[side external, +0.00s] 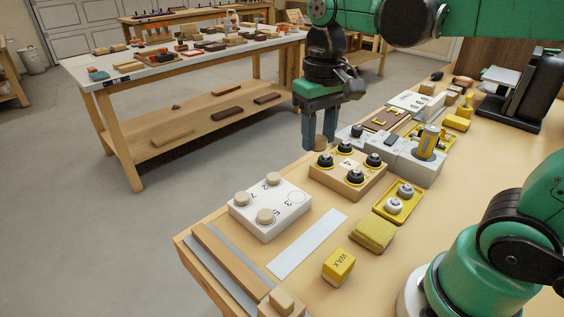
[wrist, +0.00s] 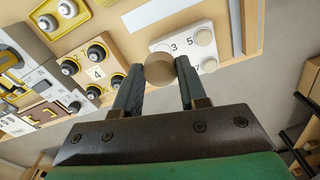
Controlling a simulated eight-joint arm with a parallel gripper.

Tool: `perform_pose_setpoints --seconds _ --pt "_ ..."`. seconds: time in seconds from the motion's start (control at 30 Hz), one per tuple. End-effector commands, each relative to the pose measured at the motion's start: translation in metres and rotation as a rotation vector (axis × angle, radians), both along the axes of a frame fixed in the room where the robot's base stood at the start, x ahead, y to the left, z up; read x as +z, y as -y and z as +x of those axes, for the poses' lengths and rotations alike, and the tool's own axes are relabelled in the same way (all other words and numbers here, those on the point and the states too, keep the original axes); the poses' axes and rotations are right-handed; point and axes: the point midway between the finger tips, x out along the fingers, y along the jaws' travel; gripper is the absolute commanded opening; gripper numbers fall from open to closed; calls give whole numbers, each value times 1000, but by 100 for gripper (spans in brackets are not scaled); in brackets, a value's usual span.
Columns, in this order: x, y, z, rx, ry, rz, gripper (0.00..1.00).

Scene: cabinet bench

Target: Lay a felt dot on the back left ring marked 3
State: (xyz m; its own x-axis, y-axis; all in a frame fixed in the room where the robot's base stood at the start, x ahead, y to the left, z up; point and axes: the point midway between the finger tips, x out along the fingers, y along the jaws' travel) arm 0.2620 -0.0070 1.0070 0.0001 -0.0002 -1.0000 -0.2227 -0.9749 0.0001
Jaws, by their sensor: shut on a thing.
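The white block (side external: 257,222) sits near the bench's left end, with printed numbers and pale round felt dots on it. The ring marked 3 (side external: 297,197) is bare, at the block's right corner in the side view. Felt dots sit by the 2 (side external: 273,178), the 7 (side external: 242,198) and the 5 (side external: 265,216). My gripper (side external: 319,142) is raised behind and right of the block, near the wooden knob block. In the wrist view it is shut on a brown felt dot (wrist: 159,67), which hides part of the white block (wrist: 186,50).
A wooden block with several black knobs (side external: 352,190), marked 4, stands beside the white block. A yellow tray (side external: 378,207), a yellow sponge (side external: 373,235), a wax block (side external: 339,267) and a pale strip (side external: 307,244) lie nearby. Grey fixtures (side external: 424,172) stand farther back.

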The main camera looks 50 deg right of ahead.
Motion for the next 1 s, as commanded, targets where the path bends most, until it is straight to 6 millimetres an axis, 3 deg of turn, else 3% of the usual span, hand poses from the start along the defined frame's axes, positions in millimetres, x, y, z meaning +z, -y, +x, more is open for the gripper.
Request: perform_pose_setpoints --seconds 0.1,0.33,1.0 --pt "-27 5 22 -2 0 0 3" --pt "-73 13 45 -1 0 0 3" --pt "-135 15 50 1 0 0 3"
